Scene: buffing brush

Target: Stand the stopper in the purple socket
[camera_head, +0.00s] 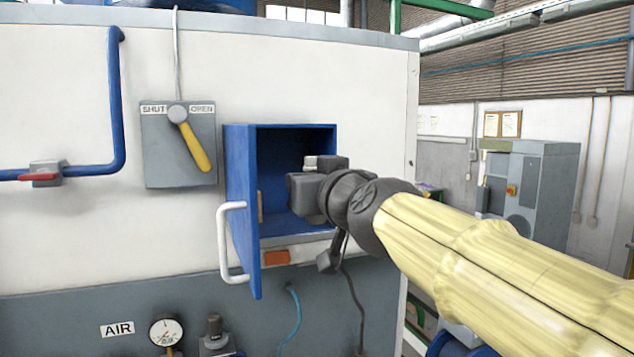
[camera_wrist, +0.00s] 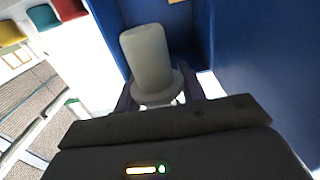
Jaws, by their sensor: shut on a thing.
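The stopper (camera_wrist: 148,55) is a pale grey, rounded cylinder with a wider flange at its lower end in the wrist view. My gripper (camera_wrist: 158,98) is shut on it around the flange end, with one dark finger on each side. In the head view my gripper (camera_head: 308,190) is at the mouth of an open blue compartment (camera_head: 285,140). Its fingertips are hard to make out there, and I cannot clearly tell the stopper in that view. I cannot make out the purple socket in either view.
The compartment's blue door (camera_head: 242,210) stands open on the left, with a white handle (camera_head: 232,242). A yellow lever (camera_head: 195,147) is on a grey plate further left. An orange block (camera_head: 276,258) sits below the opening. A grey cabinet (camera_head: 540,190) stands at the far right.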

